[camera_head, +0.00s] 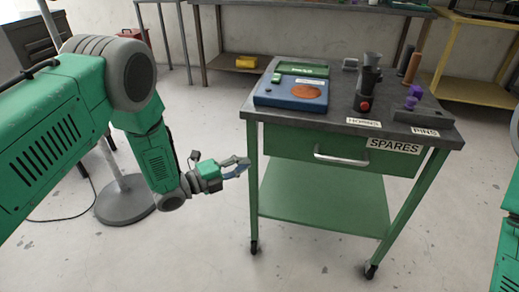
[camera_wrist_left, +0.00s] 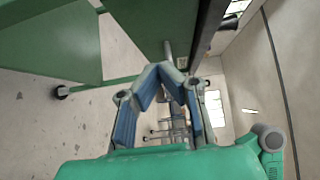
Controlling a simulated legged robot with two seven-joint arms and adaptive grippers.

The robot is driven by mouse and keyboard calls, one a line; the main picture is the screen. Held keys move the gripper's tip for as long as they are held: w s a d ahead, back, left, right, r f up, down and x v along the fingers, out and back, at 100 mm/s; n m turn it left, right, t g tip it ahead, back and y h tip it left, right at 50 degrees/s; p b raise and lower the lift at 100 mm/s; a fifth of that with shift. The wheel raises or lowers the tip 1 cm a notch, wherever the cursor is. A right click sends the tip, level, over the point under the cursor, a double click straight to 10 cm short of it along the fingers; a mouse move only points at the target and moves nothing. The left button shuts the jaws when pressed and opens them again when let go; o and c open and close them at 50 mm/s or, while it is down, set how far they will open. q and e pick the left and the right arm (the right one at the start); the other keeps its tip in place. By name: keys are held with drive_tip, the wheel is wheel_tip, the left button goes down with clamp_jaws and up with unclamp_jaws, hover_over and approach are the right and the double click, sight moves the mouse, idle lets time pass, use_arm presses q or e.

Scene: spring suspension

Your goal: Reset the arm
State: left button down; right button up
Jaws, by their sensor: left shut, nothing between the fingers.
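My left arm comes in from the left in the head view. Its gripper (camera_head: 238,167) is shut and empty, beside the left front leg of the green cart (camera_head: 320,195) and below the cart's top. In the left wrist view the gripper's blue-padded fingers (camera_wrist_left: 162,72) meet at their tips, with the cart's green panels (camera_wrist_left: 150,30) close beyond them. Part of my right arm shows at the right edge of the head view, but its gripper is out of view.
The cart has a drawer with a metal handle (camera_head: 341,157) and a "SPARES" label (camera_head: 394,145). On its top (camera_head: 330,121) are a blue device with a copper disc (camera_head: 306,91), dark cylinders (camera_head: 368,80) and purple pins (camera_head: 412,97). A round stand base (camera_head: 124,203) stands left. Floor in front is clear.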

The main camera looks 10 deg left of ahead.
use_arm(q)
drive_tip(key=s+a+f+n+g+y+p, duration=0.25)
drive_tip(key=s+f+n+y, duration=0.35)
drive_tip(key=s+f+n, duration=0.3)
use_arm(e)
wheel_tip(320, 180, up, 5)
drive_tip(key=p, duration=0.2)
drive_tip(key=shift+r+p, duration=0.2)
drive_tip(key=shift+p, duration=0.2)
drive_tip(key=shift+c, duration=0.7)
use_arm(q)
drive_tip(key=s+a+n+g+y, duration=0.2)
drive_tip(key=s+n, duration=0.3)
drive_tip(key=s, duration=0.5)
drive_tip(key=s+a+f+n+g+y, duration=0.1)
drive_tip(key=s+n+g, duration=0.3)
drive_tip(key=s, duration=0.6)
drive_tip(key=s+a+n+g+y, duration=0.3)
drive_tip(key=s+a+n+y, duration=0.1)
drive_tip(key=s+n, duration=0.4)
drive_tip(key=shift+s+f, duration=0.2)
drive_tip(key=shift+s, duration=0.75)
